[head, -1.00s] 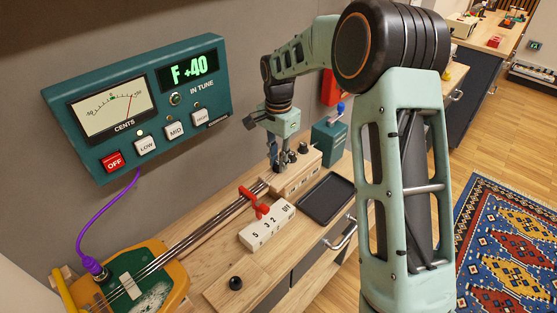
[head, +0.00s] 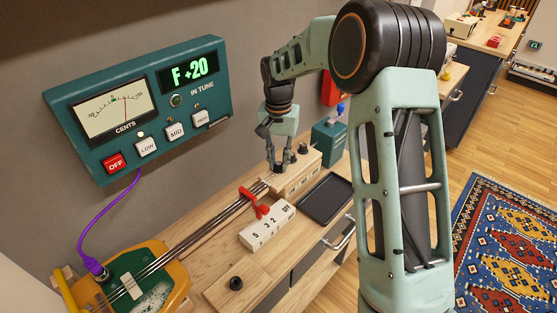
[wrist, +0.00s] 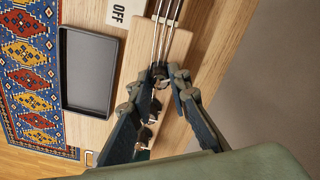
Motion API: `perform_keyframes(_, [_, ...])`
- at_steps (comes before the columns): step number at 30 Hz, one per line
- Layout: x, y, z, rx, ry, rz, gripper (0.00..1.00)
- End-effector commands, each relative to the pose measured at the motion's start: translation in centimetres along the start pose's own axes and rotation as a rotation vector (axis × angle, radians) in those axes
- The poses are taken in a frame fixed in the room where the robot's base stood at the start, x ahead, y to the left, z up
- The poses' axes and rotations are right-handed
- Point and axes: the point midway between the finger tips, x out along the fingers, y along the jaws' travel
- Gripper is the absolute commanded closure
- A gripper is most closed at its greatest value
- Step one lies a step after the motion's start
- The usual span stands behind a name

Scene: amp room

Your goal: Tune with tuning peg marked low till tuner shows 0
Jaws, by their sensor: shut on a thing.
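The tuner (head: 150,108) on the wall reads "F +20" in green, and its needle stands right of centre. A lamp above the LOW button (head: 147,146) is lit; the IN TUNE lamp (head: 176,100) looks dark. My gripper (head: 277,168) is over the wooden headstock (head: 302,178), at the peg closest to the strings. In the wrist view my gripper (wrist: 162,78) is shut on that tuning peg (wrist: 160,83). Two other pegs, a middle one (wrist: 154,108) and a far one (wrist: 146,132), stand behind it. The peg labels are too small to read.
A dark empty tray (head: 325,199) lies right of the headstock. A teal box (head: 329,139) stands behind. A purple cable (head: 82,225) joins tuner and instrument.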

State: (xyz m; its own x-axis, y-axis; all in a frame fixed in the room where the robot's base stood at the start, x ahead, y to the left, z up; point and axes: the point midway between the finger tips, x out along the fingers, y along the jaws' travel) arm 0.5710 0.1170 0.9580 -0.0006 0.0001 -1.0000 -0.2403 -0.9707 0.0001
Motion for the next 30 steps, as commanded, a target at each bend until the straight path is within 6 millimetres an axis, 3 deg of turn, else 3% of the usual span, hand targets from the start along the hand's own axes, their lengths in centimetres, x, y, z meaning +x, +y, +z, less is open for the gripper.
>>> perform_keyframes(18, [-0.13,-0.01,-0.08,-0.569,0.002,-0.001,1.0])
perform_keyframes(30, [-0.13,-0.01,-0.08,-0.801,0.003,0.0,1.0])
